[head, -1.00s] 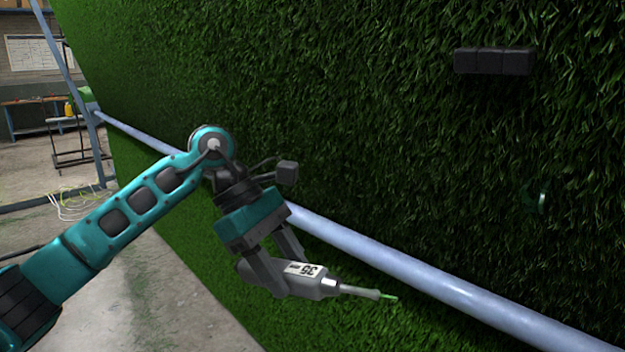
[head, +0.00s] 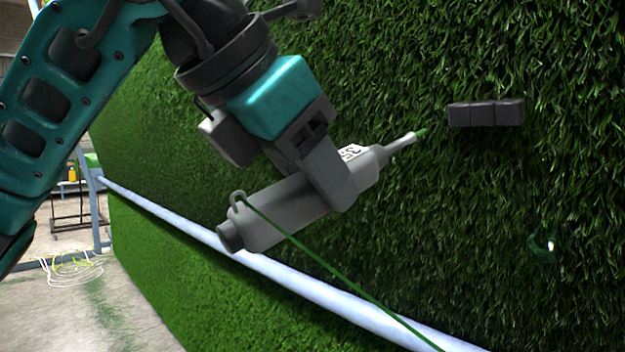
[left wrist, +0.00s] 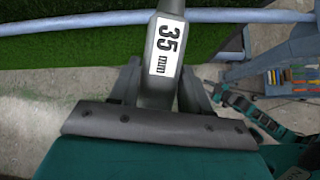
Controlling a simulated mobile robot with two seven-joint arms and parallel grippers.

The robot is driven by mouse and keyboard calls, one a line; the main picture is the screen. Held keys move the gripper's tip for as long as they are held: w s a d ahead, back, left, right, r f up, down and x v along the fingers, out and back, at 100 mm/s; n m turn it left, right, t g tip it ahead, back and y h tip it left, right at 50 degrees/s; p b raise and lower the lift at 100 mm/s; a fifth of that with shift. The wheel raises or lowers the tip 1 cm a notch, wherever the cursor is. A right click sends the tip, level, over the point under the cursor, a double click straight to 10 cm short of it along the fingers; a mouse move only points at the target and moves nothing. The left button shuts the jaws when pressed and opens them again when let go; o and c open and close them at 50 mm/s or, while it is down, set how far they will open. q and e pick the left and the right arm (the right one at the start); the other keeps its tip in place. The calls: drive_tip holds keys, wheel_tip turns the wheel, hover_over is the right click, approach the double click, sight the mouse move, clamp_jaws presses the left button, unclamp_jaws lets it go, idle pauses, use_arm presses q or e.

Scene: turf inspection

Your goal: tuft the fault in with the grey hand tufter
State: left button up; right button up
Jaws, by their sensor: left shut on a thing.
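The grey hand tufter (head: 285,213) is in my left gripper (head: 335,180), which is shut around its body. Its thin nozzle points up and right, with a bit of green at the tip. A green yarn runs from the loop at its rear down to the right. In the left wrist view the tufter (left wrist: 166,50) shows a "35 mm" label between the fingers. The upright turf (head: 400,225) fills the background. A small green ring-like spot with a pale centre (head: 546,246) shows at lower right; I cannot tell whether it is the fault. The tip appears apart from it, up and left.
A dark three-part block (head: 486,113) sits on the turf right of the tufter's tip. A pale blue rail (head: 300,292) crosses the turf below the tufter. Loose cables (head: 70,270) lie on the floor at left. A rack with coloured tools (left wrist: 290,78) stands at right in the wrist view.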

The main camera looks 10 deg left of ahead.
sight(397, 140)
use_arm(q)
drive_tip(key=shift+w+d+r+p, duration=0.3)
drive_tip(key=shift+w+r+p, duration=0.05)
drive_tip(key=shift+w+p, duration=0.1)
drive_tip(key=w+d+p, duration=0.1)
drive_tip(key=w+d+r+p, duration=0.1)
drive_tip(key=w+d+p, duration=0.1)
drive_tip(key=w, duration=0.1)
drive_tip(key=shift+r+p, duration=0.25)
drive_tip(key=shift+p, duration=0.05)
drive_tip(key=shift+w+d, duration=0.25)
drive_tip(key=shift+w, duration=0.2)
use_arm(e)
drive_tip(key=shift+s+d+r+h, duration=0.3)
drive_tip(key=shift+s+d+r, duration=0.35)
drive_tip(key=shift+d+r, duration=0.25)
use_arm(q)
drive_tip(key=shift+w+d+r+p, duration=0.1)
drive_tip(key=shift+d+r+p, duration=0.1)
drive_tip(key=shift+p, duration=0.15)
use_arm(e)
drive_tip(key=shift+d+r, duration=0.1)
drive_tip(key=shift+r, duration=0.05)
